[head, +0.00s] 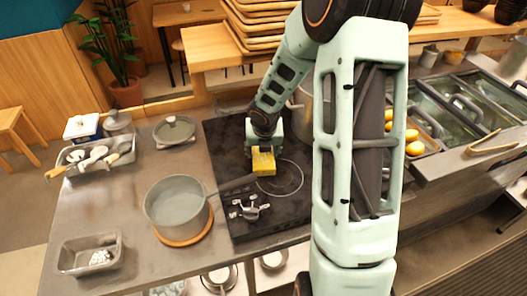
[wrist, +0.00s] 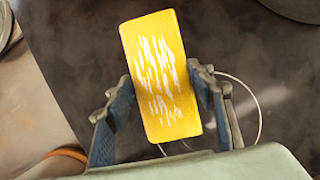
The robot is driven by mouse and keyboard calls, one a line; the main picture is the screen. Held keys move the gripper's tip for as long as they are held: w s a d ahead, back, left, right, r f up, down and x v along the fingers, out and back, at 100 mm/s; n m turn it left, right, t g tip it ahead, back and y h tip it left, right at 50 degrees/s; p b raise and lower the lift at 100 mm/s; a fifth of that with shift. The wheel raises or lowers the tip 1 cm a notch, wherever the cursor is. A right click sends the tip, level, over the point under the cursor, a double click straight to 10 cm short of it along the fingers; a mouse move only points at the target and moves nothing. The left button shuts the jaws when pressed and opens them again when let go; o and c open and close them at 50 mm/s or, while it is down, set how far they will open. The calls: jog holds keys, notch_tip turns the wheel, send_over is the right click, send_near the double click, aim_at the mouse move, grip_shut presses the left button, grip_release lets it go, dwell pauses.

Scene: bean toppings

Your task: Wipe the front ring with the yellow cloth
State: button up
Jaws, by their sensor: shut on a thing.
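The yellow cloth (head: 263,161) is a block-like yellow piece over the dark cooktop (head: 222,150). In the wrist view the cloth (wrist: 160,75) shows white streaks on its face. My gripper (wrist: 162,88) is shut on it, one finger at each side. The front ring (head: 301,182) is a thin pale circle on the cooktop; the cloth is at its upper left edge. In the wrist view part of the ring (wrist: 261,120) curves to the right of and below the cloth. I cannot tell whether the cloth touches the cooktop.
A grey pot (head: 177,200) stands on an orange trivet (head: 186,240) left of the cooktop, its handle reaching over the cooktop. A metal piece (head: 248,208) lies near the cooktop's front.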

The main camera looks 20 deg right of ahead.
jog(key=shift+d+p, duration=1.2)
jog(key=shift+d, duration=0.85)
notch_tip(320, 180, up, 3)
jog(key=p, duration=0.3)
jog(key=shift+r, duration=0.1)
notch_tip(320, 180, up, 5)
jog(key=shift+f, duration=0.1)
jog(key=shift+a, duration=0.1)
